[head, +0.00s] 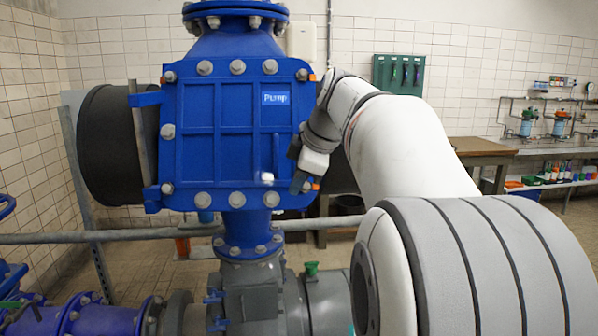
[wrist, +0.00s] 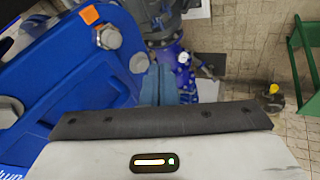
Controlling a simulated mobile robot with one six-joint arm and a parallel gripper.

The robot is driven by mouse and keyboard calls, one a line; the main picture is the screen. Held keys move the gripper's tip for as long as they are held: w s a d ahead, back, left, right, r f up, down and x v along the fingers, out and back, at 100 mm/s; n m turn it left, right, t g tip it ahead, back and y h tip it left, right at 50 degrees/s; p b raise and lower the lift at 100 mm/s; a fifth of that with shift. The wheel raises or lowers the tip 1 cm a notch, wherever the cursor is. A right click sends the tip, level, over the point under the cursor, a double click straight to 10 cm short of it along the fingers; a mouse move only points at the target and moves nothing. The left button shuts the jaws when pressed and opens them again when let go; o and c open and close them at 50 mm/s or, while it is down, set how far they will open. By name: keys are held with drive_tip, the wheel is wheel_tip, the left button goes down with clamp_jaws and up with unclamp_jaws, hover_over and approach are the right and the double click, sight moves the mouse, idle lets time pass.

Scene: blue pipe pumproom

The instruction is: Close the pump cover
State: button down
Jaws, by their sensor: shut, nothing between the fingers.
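The blue pump cover (head: 222,135), with ribs, bolts around its rim and a "Pump" label, faces me in the head view. Its left side has hinge-like blue brackets (head: 147,98). It looks nearly flat against the pump body, but I cannot tell whether a gap is left at its right edge. My gripper (head: 297,184) is at the cover's lower right edge, fingers together and empty. In the wrist view the shut fingers (wrist: 157,84) are close beside the cover's edge (wrist: 65,75); contact is unclear. Orange tags (wrist: 89,15) mark the cover's right corners.
A dark round drum (head: 105,145) stands left of the cover. A grey rail (head: 130,237) crosses below it, with blue and grey pipes (head: 95,315) underneath. A wooden table (head: 478,150) and a shelf are at the right. Tiled floor shows at the right in the wrist view.

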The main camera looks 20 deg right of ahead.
sight(283, 208)
drive_tip(key=shift+w+d+f+p, duration=0.15)
drive_tip(key=shift+w+f+p, duration=0.15)
drive_tip(key=shift+w+f, duration=1)
drive_tip(key=shift+w+d+f+p, duration=0.15)
drive_tip(key=shift+w+f+p, duration=0.15)
drive_tip(key=shift+w+f, duration=1)
drive_tip(key=shift+w, duration=0.1)
drive_tip(key=shift+r, duration=0.1)
